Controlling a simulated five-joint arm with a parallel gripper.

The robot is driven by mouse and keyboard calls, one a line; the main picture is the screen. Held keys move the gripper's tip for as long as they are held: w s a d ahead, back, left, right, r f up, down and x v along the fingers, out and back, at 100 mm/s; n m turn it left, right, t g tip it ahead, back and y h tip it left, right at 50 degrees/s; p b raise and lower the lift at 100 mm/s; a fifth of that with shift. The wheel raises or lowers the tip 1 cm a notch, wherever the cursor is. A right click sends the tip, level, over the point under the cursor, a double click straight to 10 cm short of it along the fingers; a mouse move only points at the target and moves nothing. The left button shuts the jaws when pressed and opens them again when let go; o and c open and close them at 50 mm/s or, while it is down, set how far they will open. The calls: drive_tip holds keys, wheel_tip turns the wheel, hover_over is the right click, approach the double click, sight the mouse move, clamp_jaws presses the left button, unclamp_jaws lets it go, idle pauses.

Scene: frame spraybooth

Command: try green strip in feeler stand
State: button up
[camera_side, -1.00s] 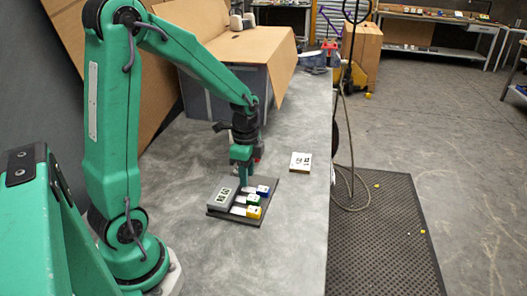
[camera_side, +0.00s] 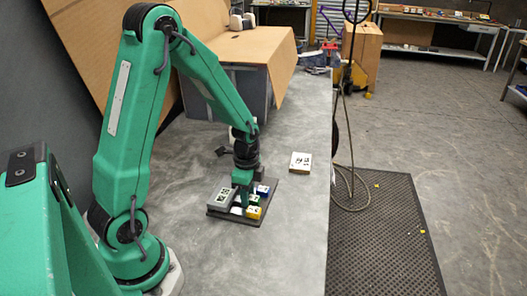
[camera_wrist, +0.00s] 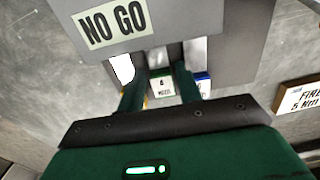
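The feeler stand is a dark flat base (camera_side: 232,219) with a grey NO GO block (camera_side: 219,198) on its left. Blue (camera_side: 262,189), green (camera_side: 254,199) and yellow (camera_side: 254,212) labelled strip ends lie along its right side. My gripper (camera_side: 241,206) is low over the stand. In the wrist view the green strip's end (camera_wrist: 162,87) shows between the two fingers of my gripper (camera_wrist: 160,80), which are apart. The blue strip (camera_wrist: 203,82) is right of them; the yellow one is mostly hidden behind the left finger. The NO GO block (camera_wrist: 118,45) is beyond the fingers.
A small white labelled box (camera_side: 300,162) lies on the grey table (camera_side: 290,235), right of the stand; it also shows in the wrist view (camera_wrist: 302,97). A cardboard-covered bin (camera_side: 245,85) stands behind. The table in front of the stand is clear.

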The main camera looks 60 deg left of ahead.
drive_tip(key=shift+f, duration=0.1)
clamp_jaws()
drive_tip(key=shift+w+d, duration=0.65)
drive_tip(key=shift+d, duration=0.15)
unclamp_jaws()
